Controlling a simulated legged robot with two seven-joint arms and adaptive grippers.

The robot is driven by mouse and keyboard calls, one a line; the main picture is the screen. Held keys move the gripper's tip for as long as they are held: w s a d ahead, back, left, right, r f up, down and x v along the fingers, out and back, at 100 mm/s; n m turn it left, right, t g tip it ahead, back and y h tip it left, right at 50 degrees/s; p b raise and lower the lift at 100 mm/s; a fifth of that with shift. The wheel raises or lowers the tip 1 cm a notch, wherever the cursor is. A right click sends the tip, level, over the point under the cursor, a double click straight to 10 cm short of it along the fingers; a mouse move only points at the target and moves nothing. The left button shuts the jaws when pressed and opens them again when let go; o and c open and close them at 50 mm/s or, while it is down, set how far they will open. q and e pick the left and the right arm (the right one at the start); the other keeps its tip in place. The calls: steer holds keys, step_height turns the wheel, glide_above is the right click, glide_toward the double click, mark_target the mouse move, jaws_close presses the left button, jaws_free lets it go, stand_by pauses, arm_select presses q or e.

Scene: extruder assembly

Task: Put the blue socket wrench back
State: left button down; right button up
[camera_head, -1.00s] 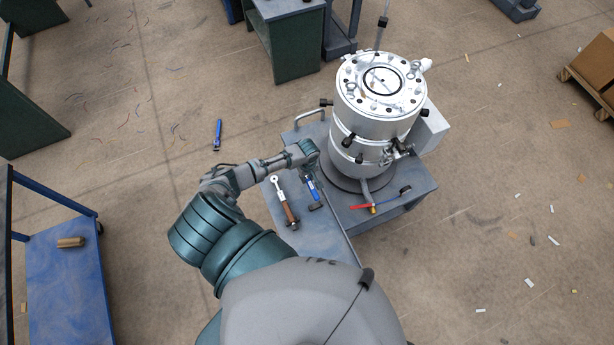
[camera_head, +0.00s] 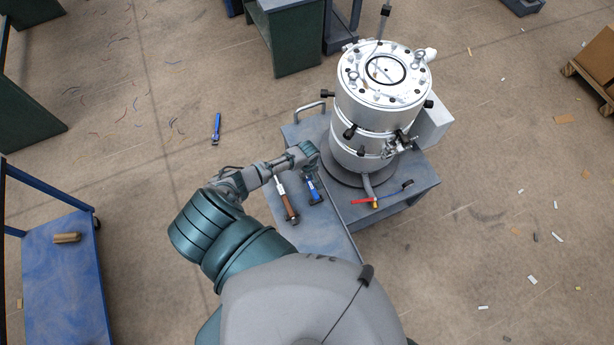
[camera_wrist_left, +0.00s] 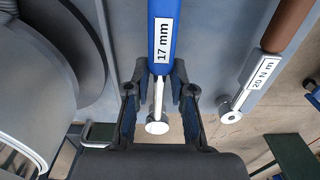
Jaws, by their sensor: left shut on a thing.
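The blue socket wrench, labelled 17 mm, shows in the left wrist view (camera_wrist_left: 161,30), its blue handle toward the top and its metal shaft ending in a round head. My left gripper (camera_wrist_left: 159,80) is shut on it near where handle meets shaft. In the head view the gripper (camera_head: 307,150) is over the left part of the grey cart, and the blue handle (camera_head: 312,188) shows just below it. Whether the wrench touches the cart top is hard to tell. My right gripper is not in view.
A brown-handled torque wrench (camera_head: 289,208) labelled 20 N m lies left of the blue wrench. The silver extruder vessel (camera_head: 375,120) stands close on the right. A red-handled tool (camera_head: 363,201) lies in front of it. Another blue object (camera_head: 215,128) is on the floor.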

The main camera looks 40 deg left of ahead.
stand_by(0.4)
arm_select(q)
steer(key=shift+p, duration=0.4)
steer(key=shift+f+b, duration=0.6)
steer(key=shift+f, duration=0.35)
steer(key=c, duration=0.9)
jaws_free()
step_height(320, 180, up, 12)
steer(key=shift+f, duration=0.1)
